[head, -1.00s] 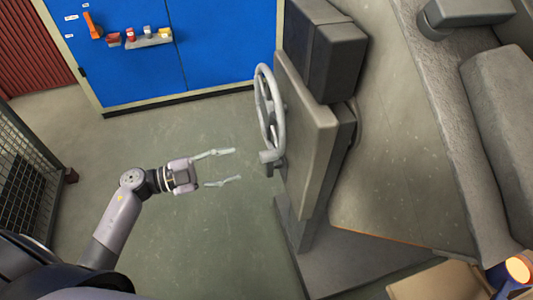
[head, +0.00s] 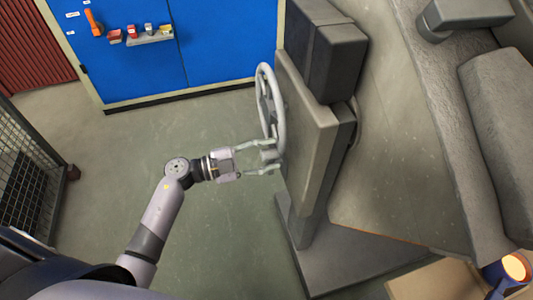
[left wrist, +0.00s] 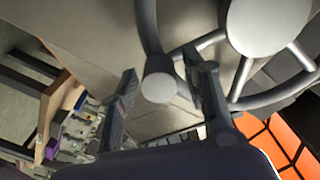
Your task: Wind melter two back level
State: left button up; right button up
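A grey handwheel (head: 265,95) stands on the side of a grey upright housing (head: 306,150) beside the large grey melter body (head: 400,140). Its crank handle (head: 269,156) sticks out at the wheel's lower edge. My left gripper (head: 266,158) is open, its two fingers reaching to either side of the handle. In the left wrist view, the handle's round end (left wrist: 159,88) shows between the open fingers (left wrist: 160,75), with the wheel's hub (left wrist: 268,25) at upper right. Whether a finger touches the handle cannot be told. My right gripper is not in view.
A blue wall panel (head: 200,45) with an orange lever (head: 93,22) and a small shelf of coloured items is at the back. A wire mesh cage (head: 25,170) stands at left. A glowing round opening (head: 515,267) is at bottom right. The floor between is clear.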

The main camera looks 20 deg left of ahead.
pick_arm(q)
grip_shut()
dwell(0.3)
dwell(0.3)
